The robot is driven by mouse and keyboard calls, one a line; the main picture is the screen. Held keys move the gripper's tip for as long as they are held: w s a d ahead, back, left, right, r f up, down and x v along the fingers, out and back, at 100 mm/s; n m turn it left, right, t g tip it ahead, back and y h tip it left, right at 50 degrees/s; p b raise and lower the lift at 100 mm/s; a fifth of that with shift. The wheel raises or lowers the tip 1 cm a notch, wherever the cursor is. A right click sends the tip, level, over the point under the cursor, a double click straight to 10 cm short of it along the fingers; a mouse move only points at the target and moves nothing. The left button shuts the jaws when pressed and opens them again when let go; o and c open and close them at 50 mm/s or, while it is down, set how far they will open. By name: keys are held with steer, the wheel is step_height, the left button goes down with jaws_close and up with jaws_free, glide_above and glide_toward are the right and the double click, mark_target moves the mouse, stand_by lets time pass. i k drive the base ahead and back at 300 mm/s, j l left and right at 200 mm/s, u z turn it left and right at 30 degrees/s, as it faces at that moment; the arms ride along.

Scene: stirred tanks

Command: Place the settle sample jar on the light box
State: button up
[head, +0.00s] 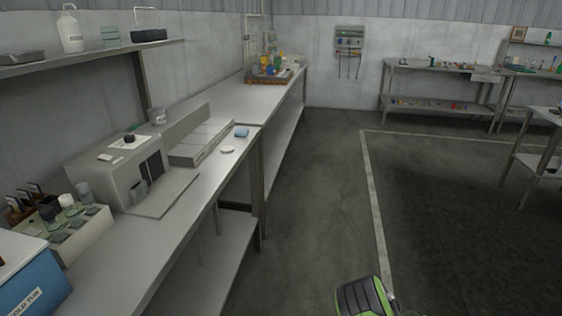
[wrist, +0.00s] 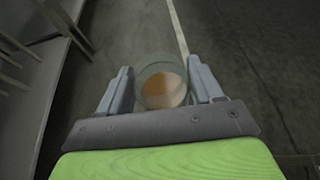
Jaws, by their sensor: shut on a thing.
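My gripper (wrist: 161,75) is shut on a clear round glass jar (wrist: 161,82), seen in the wrist view between the two grey fingers. Orange-brown matter shows inside the jar. The jar is held over the dark floor, clear of the bench. In the head view only a green and black part of my arm shows at the bottom edge; the jar is not visible there. I cannot tell for sure which thing is the light box. A low pale unit with a raised back (head: 201,141) lies on the left bench, beyond a grey box with a dark front (head: 120,168).
The left bench (head: 165,240) has bare room at its front. A flat plate (head: 163,193), a blue item (head: 241,132), a white disc (head: 227,149), a rack of jars (head: 75,232) and a blue cooler (head: 30,280) stand on it. The floor (head: 310,200) beside it is clear.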

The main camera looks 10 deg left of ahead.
mark_target(176, 181)
steer(key=i+l+u, duration=0.15)
steer(key=i+u, duration=0.2)
steer(key=i+l+u, duration=0.35)
steer(key=i, duration=0.15)
steer(key=i+l+u, duration=0.35)
steer(key=i+j, duration=0.05)
steer(key=i, duration=0.05)
